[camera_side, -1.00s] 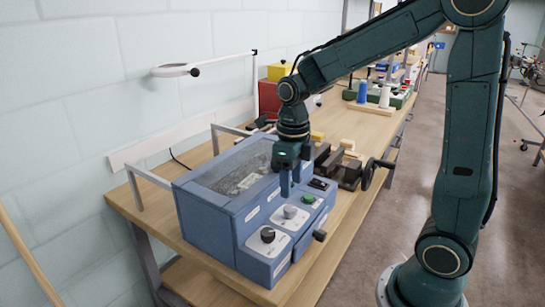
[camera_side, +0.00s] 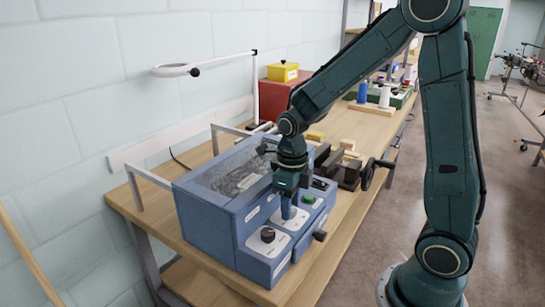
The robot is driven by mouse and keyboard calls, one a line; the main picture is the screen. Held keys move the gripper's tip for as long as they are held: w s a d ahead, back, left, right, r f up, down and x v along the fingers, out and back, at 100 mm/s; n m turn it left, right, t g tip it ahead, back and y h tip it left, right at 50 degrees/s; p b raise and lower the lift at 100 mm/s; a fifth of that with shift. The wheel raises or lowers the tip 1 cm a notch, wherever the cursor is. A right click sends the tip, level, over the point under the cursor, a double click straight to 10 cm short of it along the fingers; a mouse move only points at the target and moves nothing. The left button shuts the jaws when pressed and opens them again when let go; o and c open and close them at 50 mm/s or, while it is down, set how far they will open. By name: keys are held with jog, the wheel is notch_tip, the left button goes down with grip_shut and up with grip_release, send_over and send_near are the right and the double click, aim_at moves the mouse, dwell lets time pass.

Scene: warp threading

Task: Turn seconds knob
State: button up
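A blue box-shaped machine (camera_side: 222,232) stands on the wooden bench. Its sloped front panel has a black knob (camera_side: 267,235) on a white plate at the near left, and a second white plate (camera_side: 299,222) farther right. My gripper (camera_side: 288,212) points down at this second plate, with its fingers low over the spot where a grey knob sits. The fingers hide that knob, so I cannot tell whether they touch or surround it. The panel labels are too small to read, so I cannot tell which knob is for seconds.
A green button (camera_side: 309,199) and a dark side knob (camera_side: 320,236) are close to my gripper. A vise (camera_side: 347,170) stands just behind the machine. Red (camera_side: 276,101) and yellow (camera_side: 283,72) boxes and thread spools (camera_side: 384,97) are farther back. Bare bench (camera_side: 330,222) shows at right.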

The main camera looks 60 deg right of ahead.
jog(key=c, duration=0.6)
jog(key=shift+m, duration=0.8)
jog(key=shift+d, duration=0.1)
jog(key=o, duration=1)
jog(key=shift+r, duration=0.1)
notch_tip(320, 180, up, 14)
jog(key=shift+f, duration=0.15)
